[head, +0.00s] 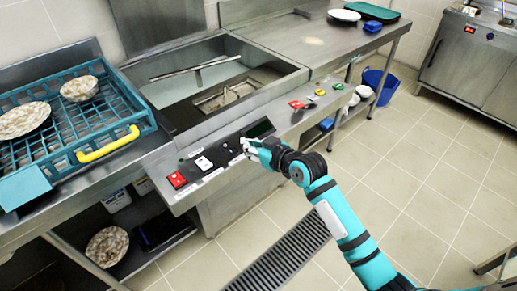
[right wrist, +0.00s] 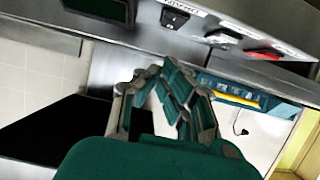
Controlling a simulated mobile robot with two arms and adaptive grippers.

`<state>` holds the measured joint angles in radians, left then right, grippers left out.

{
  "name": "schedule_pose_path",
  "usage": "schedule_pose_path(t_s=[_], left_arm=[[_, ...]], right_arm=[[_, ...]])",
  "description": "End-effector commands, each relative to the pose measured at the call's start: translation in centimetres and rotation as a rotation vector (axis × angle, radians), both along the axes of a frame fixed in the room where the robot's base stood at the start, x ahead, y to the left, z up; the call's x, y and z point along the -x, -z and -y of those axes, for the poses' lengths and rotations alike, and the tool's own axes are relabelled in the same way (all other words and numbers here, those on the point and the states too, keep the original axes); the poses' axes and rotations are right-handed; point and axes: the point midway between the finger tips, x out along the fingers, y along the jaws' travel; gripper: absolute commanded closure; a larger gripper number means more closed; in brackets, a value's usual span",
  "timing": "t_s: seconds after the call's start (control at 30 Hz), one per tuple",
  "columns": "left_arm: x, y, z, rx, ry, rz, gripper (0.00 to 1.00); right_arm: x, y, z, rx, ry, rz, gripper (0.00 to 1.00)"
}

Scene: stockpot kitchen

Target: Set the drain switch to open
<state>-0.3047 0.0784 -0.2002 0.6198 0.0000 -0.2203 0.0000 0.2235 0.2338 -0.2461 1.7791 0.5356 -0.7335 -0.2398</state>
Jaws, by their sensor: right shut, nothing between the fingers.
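The drain switch (head: 227,148) is a small dark switch on the black control strip along the sink's front edge. In the right wrist view the drain switch (right wrist: 174,18) sits near the top, beside an upside-down label that seems to read DRAIN. Its setting is too small to tell. My right gripper (head: 248,146) is shut and empty, close to the strip just right of the switch, below the dark display (head: 258,129). In the right wrist view my right gripper (right wrist: 162,68) points up toward the panel, apart from the switch. My left gripper is not in view.
A white switch (head: 204,163) and a red switch (head: 177,180) are further left on the strip. A teal dish rack (head: 62,112) with dishes and a yellow handle stands left of the sink (head: 160,93). A red button (head: 296,104) is further right. The tiled floor is mostly clear.

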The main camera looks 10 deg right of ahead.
Motion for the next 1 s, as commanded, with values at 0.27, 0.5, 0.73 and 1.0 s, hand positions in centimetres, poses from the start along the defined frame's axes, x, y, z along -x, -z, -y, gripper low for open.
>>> schedule_pose_path(t_s=[0.27,0.5,0.73,1.0], left_arm=[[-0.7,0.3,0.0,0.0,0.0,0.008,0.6],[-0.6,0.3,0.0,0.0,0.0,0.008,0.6],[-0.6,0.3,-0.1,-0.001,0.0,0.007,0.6],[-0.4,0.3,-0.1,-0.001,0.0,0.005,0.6]], right_arm=[[2.9,-0.3,1.5,0.0,0.0,-0.001,1.0],[3.1,-0.5,1.6,-0.001,-0.001,-0.001,1.0],[3.1,-0.5,1.6,0.0,-0.001,0.0,1.0],[3.1,4.3,2.7,0.009,0.045,-0.073,1.0]])
